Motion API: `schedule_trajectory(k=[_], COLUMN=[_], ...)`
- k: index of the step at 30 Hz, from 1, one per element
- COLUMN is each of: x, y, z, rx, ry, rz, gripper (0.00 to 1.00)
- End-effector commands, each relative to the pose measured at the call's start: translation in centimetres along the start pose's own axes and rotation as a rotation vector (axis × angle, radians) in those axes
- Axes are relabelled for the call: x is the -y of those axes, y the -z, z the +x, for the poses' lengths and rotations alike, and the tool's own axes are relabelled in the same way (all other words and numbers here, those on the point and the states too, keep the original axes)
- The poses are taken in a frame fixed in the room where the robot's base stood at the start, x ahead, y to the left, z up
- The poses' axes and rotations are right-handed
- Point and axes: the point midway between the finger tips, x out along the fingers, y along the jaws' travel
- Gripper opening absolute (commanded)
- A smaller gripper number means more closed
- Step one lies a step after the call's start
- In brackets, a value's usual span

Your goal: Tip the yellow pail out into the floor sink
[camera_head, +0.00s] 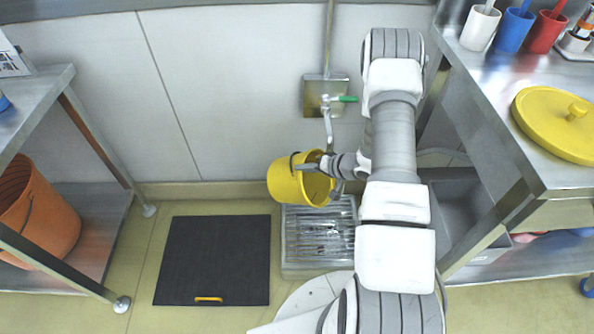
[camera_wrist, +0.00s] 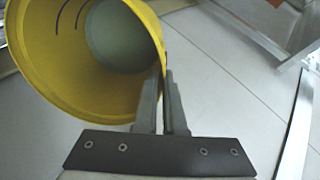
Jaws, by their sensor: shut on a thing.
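The yellow pail (camera_head: 284,184) hangs in my gripper (camera_head: 312,168), tilted with its mouth toward the right. In the head view it overlaps the upper left of the floor sink (camera_head: 287,262), a metal basin with a grate. My gripper is shut on the pail's rim; the wrist view shows the fingers (camera_wrist: 164,85) pinching the rim of the pail (camera_wrist: 45,60). Inside is a grey-green round area with two dark marks on the wall; I cannot tell whether it is liquid or the bottom. No stream from the pail is visible.
A faucet with a green handle (camera_head: 346,99) is on the wall behind the sink. A black mat (camera_head: 215,255) lies left of the sink. A steel table (camera_head: 483,85) with a yellow lid (camera_head: 553,122) stands right. A shelf with an orange bucket (camera_head: 43,215) stands left.

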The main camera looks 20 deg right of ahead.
Motion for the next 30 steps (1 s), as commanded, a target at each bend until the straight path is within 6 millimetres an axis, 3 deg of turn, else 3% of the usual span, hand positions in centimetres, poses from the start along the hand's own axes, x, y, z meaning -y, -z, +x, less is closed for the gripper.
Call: schedule_trajectory(k=[30], x=[-8.8], y=[-3.5], z=[-4.1], rx=[-0.217], ry=[0.478], rz=[0.05], gripper=[0.0])
